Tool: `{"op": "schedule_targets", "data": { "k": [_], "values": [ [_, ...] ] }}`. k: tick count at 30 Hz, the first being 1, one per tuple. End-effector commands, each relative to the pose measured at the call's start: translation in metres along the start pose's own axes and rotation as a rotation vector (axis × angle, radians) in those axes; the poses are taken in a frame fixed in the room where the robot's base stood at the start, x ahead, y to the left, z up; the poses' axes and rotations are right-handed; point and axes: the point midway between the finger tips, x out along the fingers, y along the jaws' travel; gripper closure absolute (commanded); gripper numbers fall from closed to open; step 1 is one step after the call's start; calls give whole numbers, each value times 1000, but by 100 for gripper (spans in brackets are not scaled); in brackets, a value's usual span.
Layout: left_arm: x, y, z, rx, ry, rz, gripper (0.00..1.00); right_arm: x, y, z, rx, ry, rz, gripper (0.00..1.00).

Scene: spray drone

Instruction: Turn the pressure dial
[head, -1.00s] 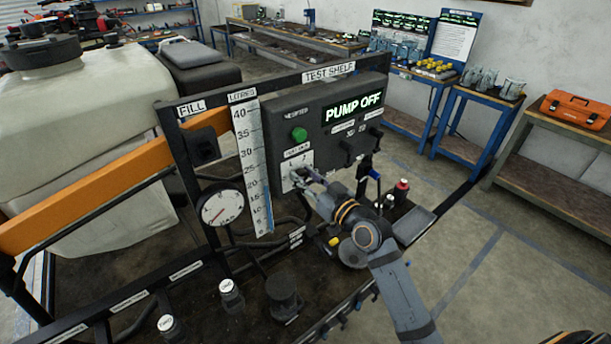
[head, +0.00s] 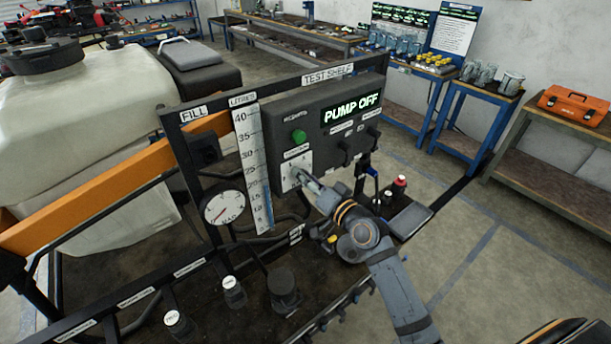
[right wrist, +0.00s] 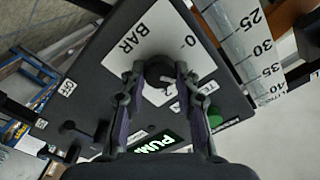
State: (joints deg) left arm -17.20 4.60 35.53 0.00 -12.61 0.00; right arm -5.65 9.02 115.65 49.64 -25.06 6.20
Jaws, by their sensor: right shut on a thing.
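The pressure dial (right wrist: 160,72) is a dark round knob on a white scale plate (right wrist: 143,40) marked BAR, with a 0 at its right in the right wrist view. In the head view the plate (head: 290,184) is on the dark control panel, below the green button. My right gripper (right wrist: 158,76) is shut on the dial, one finger on each side. In the head view my right gripper (head: 301,176) hides most of the knob. The dial's pointer setting is unclear. My left gripper is not in view.
The panel's display (head: 351,107) reads PUMP OFF. A green button (head: 299,136) and dark switches (head: 345,146) are close by on the panel. A litre scale (head: 253,165) and a round gauge (head: 224,208) stand left of the dial. Bottles (head: 233,291) stand below.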

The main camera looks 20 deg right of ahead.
Motion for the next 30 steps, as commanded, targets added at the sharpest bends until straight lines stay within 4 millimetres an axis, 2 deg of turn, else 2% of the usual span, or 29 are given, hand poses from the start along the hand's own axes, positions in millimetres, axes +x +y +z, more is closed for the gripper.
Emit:
{"op": "schedule_targets", "data": {
  "k": [17,18,21,22,30],
  "values": [
    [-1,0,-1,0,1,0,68,0,1,0,26,0,1,100],
    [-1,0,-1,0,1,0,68,0,0,0,26,0,1,64],
    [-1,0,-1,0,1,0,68,0,0,0,26,0,1,50],
    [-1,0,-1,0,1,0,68,0,0,0,26,0,1,46],
    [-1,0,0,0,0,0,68,0,0,0,25,0,0,46]
  ]
}}
